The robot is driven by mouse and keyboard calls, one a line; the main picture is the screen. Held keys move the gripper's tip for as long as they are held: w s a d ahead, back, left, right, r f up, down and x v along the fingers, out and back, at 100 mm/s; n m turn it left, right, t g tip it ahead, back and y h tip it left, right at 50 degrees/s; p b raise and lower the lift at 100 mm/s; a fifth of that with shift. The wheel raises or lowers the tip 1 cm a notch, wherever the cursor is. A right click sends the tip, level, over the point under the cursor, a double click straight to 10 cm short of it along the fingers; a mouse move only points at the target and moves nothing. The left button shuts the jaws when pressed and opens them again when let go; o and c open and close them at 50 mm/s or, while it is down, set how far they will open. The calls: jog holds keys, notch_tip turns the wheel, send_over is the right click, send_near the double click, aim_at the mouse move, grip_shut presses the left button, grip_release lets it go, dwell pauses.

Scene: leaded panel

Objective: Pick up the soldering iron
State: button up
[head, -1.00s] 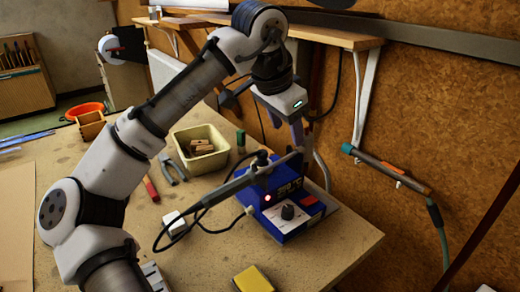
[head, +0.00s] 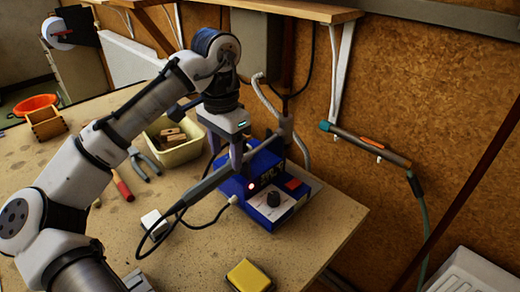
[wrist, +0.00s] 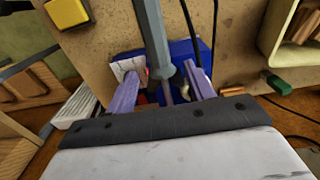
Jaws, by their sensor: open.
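The soldering iron (head: 205,186) has a grey handle and a dark cable. It rests slanted at the blue soldering station (head: 290,211), which has a lit red lamp and a dark knob. In the wrist view the iron's handle (wrist: 153,28) runs down between the two purple fingers. My gripper (head: 236,158) is open at the iron's upper end, over the left side of the station. In the wrist view my gripper (wrist: 160,70) has a finger on each side of the iron, with gaps visible. The iron's tip end is partly hidden.
A yellow sponge (head: 248,276) lies at the bench's front. A cream bin (head: 178,154) with wooden blocks stands behind, with pliers (head: 146,163) and a red-handled tool (head: 122,186) nearby. A torch (head: 370,144) hangs on the wall at right. The bench front is mostly clear.

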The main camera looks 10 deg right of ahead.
aim_at(227, 166)
jog(key=shift+f+p, duration=0.75)
jog(key=shift+f, duration=2)
grip_shut()
